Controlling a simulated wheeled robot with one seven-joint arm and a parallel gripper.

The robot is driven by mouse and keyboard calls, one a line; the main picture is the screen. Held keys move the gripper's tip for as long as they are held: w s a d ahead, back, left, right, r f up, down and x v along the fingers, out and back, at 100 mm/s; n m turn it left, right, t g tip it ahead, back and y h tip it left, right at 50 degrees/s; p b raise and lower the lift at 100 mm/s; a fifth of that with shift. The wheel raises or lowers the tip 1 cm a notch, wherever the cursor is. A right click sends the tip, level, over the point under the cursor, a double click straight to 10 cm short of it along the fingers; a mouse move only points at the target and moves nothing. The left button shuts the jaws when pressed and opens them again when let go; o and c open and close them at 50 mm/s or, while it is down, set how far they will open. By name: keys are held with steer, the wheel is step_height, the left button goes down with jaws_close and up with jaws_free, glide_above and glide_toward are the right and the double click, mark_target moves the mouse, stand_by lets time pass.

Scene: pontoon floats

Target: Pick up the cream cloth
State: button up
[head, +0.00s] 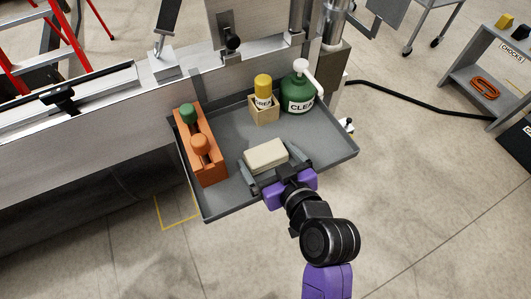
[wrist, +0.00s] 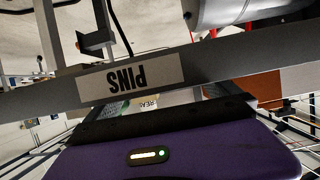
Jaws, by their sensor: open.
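The cream cloth (head: 265,155) is a folded, block-like pad lying in the front part of the grey tray (head: 341,154) in the head view. My gripper (head: 273,161), with a purple body and dark fingers, reaches in from the front. It is open, with one finger near the cloth's left end and the other near its right end. I cannot tell whether either finger touches the cloth. In the wrist view, my purple gripper body fills the bottom, and I cannot make out the cloth there.
An orange holder (head: 209,168) with green and orange knobs stands at the tray's left. A yellow-capped grease container (head: 263,87) in a small box and a green pump bottle (head: 298,94) stand behind the cloth. A grey bar labelled PINS (wrist: 130,77) crosses the wrist view.

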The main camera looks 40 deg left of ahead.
mark_target(268, 158)
steer(key=shift+c, duration=0.4)
steer(key=c, duration=1)
step_height(268, 158, up, 20)
